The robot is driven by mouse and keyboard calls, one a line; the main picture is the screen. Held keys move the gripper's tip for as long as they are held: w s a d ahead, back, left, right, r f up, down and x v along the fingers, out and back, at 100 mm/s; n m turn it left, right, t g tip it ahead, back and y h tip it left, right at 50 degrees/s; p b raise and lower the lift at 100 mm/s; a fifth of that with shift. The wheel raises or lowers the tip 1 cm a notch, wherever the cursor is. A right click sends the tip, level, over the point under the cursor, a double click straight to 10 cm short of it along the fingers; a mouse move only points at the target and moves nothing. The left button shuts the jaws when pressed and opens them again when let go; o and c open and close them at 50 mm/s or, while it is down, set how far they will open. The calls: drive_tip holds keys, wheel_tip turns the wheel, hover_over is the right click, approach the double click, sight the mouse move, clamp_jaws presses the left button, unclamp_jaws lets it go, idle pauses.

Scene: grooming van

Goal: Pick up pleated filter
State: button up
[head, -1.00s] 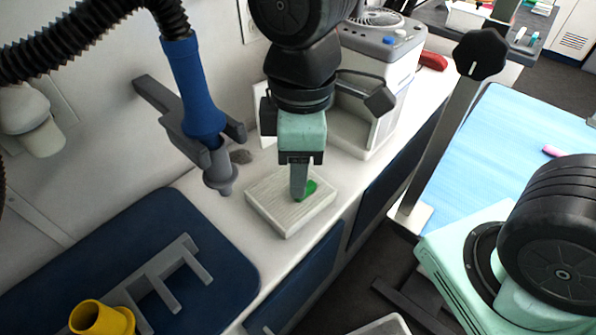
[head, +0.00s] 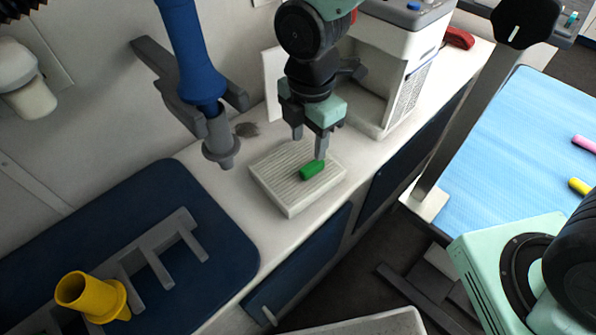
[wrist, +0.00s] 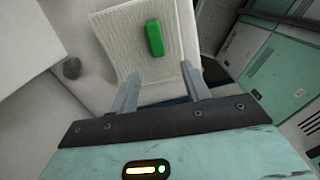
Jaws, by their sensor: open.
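The pleated filter (head: 282,193) is a pale, ribbed, flat block lying on the white counter. A green piece (head: 312,170) rests on its top, toward the right side. My gripper (head: 309,150) is open and empty, pointing down over the filter's far edge. In the wrist view, the filter (wrist: 124,50) lies beyond my two spread fingertips (wrist: 160,78), and the green piece (wrist: 155,38) sits ahead of the gap between them. The head view does not clearly show whether a fingertip touches the filter.
A blue nozzle on a hose (head: 193,60) hangs in a grey wall holder left of my gripper. A white machine (head: 398,60) stands behind it to the right. A yellow fitting (head: 90,296) and grey rack (head: 150,262) lie on the dark blue mat (head: 215,215).

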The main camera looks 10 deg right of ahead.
sight(304, 170)
drive_tip(key=f, duration=0.8)
drive_tip(key=shift+a+f, duration=0.2)
drive_tip(key=shift+a, duration=0.05)
clamp_jaws()
